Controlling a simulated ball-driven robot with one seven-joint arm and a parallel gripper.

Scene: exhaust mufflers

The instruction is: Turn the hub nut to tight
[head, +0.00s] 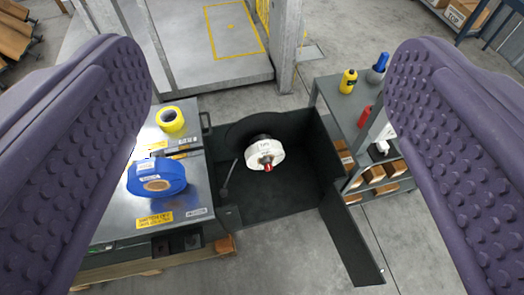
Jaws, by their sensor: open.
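The hub nut appears to be the small red piece (268,167) at the front of a white round hub (264,153) with dark printing. The hub is mounted on a dark shaft inside an open black housing (288,190). My gripper (270,160) is open, its two purple studded fingers wide apart at the left and right edges of the view. Nothing is between the fingers up close; the hub shows in the gap, well beyond them. The nut's turn position is too small to tell.
A grey metal bench (120,222) at left carries a blue tape roll (157,178) and a yellow roll (170,120). A black panel (352,240) stands open at the housing's right. A shelf (345,108) with bottles and boxes is behind it. Open floor lies in front.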

